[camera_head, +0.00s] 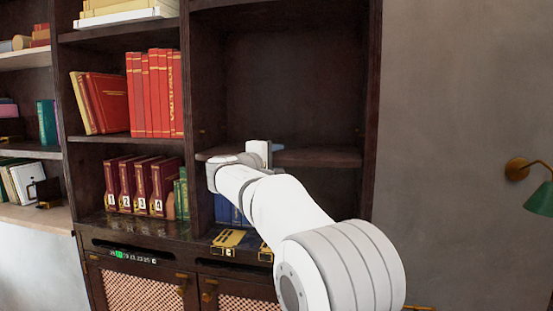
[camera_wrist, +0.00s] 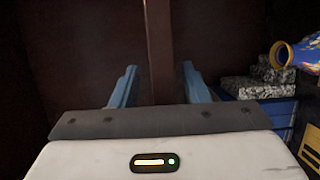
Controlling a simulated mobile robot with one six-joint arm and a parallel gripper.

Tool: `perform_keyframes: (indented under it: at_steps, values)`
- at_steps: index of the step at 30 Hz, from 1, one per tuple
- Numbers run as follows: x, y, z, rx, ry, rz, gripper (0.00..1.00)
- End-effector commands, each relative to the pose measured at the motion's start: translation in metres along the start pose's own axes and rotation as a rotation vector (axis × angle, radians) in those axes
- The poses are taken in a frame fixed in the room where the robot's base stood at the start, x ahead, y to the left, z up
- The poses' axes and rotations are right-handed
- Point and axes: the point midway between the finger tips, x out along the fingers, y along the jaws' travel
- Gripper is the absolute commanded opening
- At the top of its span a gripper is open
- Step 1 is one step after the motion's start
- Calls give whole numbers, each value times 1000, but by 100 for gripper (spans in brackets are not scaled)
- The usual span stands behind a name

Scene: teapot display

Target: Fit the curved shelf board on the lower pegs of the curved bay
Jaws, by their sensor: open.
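The dark brown curved shelf board (camera_head: 320,158) lies across the right-hand bay (camera_head: 290,70), roughly level at mid height. My gripper (camera_head: 272,149) is at the board's front edge, left of its middle. In the wrist view the board (camera_wrist: 160,45) shows as a brown strip between my two blue fingers (camera_wrist: 160,84). The fingers are open, with a gap on each side of the strip. My arm hides part of the board and the bay below it. I cannot make out the lower pegs or whether the board rests on them.
Blue books (camera_head: 226,210) stand low in the bay, with a yellow and black item (camera_head: 227,241) in front. The wrist view shows a blue and yellow vessel (camera_wrist: 297,52) and grey speckled blocks (camera_wrist: 258,82). Red books (camera_head: 155,92) fill the bay to the left. A green lamp (camera_head: 540,199) is at right.

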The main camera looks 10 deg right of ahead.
Motion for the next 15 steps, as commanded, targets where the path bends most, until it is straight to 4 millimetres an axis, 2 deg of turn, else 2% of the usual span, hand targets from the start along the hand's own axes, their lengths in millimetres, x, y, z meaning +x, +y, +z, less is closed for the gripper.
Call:
perform_keyframes:
  at_steps: [9, 15]
  values:
    - [-50, -1, 0, 4, 3, 4, 42]
    - [-72, 1, 0, 4, 2, 4, 42]
